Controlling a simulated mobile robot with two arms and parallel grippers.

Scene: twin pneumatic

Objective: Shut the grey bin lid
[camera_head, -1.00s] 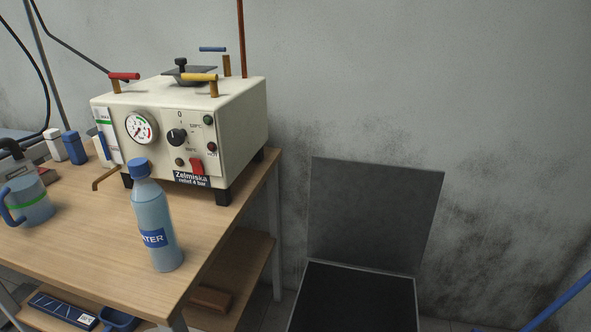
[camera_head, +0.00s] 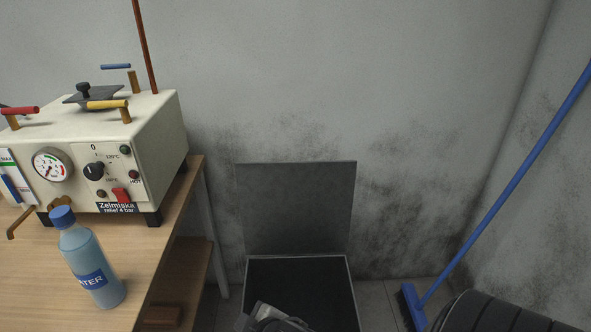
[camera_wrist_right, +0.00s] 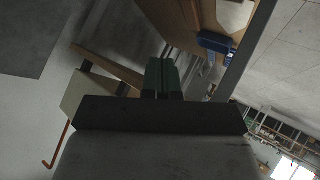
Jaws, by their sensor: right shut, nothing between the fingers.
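The grey bin (camera_head: 248,290) stands on the floor right of the table, against the wall. Its lid (camera_head: 297,205) is open, standing nearly upright at the back edge, and the dark inside shows. A grey mechanical part of mine shows at the bottom edge of the head view, in front of the bin opening; its fingertips are not visible there. In the right wrist view my right gripper (camera_wrist_right: 161,78) has its green fingers together with nothing between them. A dark grey panel at the upper left there may be the lid; I cannot tell. My left gripper is not in view.
The wooden table (camera_head: 150,262) holds a water bottle (camera_head: 92,262) and a cream steriliser (camera_head: 150,125) left of the bin. A blue broom (camera_head: 510,190) leans at the right. A black ribbed form fills the bottom right corner. The wall above the lid is clear.

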